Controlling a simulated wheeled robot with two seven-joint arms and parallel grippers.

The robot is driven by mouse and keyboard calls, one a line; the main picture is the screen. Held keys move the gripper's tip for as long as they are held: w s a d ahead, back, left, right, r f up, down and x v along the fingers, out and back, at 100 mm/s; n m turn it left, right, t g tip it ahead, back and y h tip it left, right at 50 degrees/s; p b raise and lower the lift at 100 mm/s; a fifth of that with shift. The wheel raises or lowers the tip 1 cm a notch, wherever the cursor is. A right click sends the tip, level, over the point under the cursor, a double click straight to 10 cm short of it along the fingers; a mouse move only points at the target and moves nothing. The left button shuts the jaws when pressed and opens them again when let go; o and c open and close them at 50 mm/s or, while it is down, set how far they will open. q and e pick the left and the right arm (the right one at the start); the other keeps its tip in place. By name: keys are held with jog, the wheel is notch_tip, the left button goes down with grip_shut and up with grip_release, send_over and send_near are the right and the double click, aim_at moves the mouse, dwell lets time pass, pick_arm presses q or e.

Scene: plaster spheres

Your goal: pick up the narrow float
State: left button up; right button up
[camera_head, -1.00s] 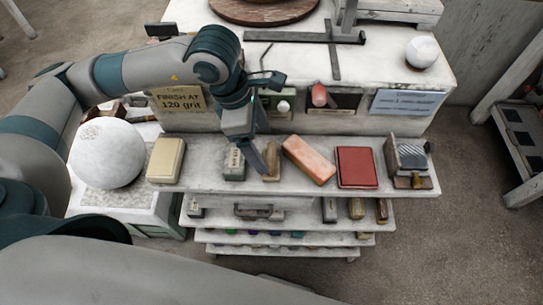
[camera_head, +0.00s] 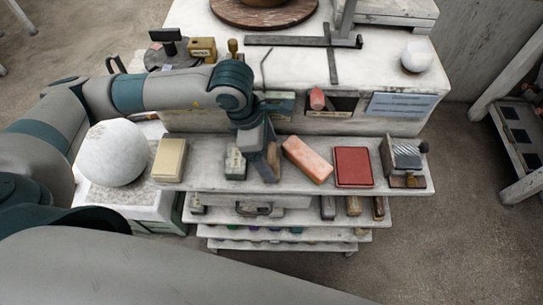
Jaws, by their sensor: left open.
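A narrow tan block (camera_head: 274,158), which looks like the narrow float, sits on the white front shelf between a small grey block (camera_head: 235,166) and an orange-pink block (camera_head: 307,160). My left gripper (camera_head: 262,170) points down over the shelf at the tan block, with its jaws open. A dark finger covers part of the block's left side. I cannot tell whether the fingers touch it or stand on both sides of it. My right gripper is not in view.
A cream block (camera_head: 169,160) lies left on the shelf (camera_head: 205,178); a red block (camera_head: 353,167) and a holder with a grey block (camera_head: 404,158) lie right. A white sphere (camera_head: 113,153) stands far left. The bench top (camera_head: 385,60) rises behind. Lower shelves hold several tools.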

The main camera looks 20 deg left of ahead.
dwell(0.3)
pick_arm(q)
jog(key=c, duration=1.3)
jog(key=shift+b, duration=0.65)
jog(key=shift+s+d+b, duration=0.1)
jog(key=shift+s+b, duration=0.05)
jog(key=shift+b, duration=0.2)
jog(key=s+b, duration=0.1)
jog(key=s, duration=0.1)
jog(key=s+d+b, duration=0.1)
jog(key=s, duration=0.2)
jog(key=shift+d+r, duration=0.1)
jog(key=shift+d, duration=0.1)
jog(key=shift+s+d+p, duration=0.55)
jog(key=shift+s+p, duration=1.45)
jog(key=shift+p, duration=0.1)
jog(key=shift+s+d+p, duration=0.6)
jog(key=shift+s+p, duration=1.45)
jog(key=shift+s+d+p, duration=0.55)
jog(key=shift+s+p, duration=1.45)
jog(key=shift+p, duration=0.1)
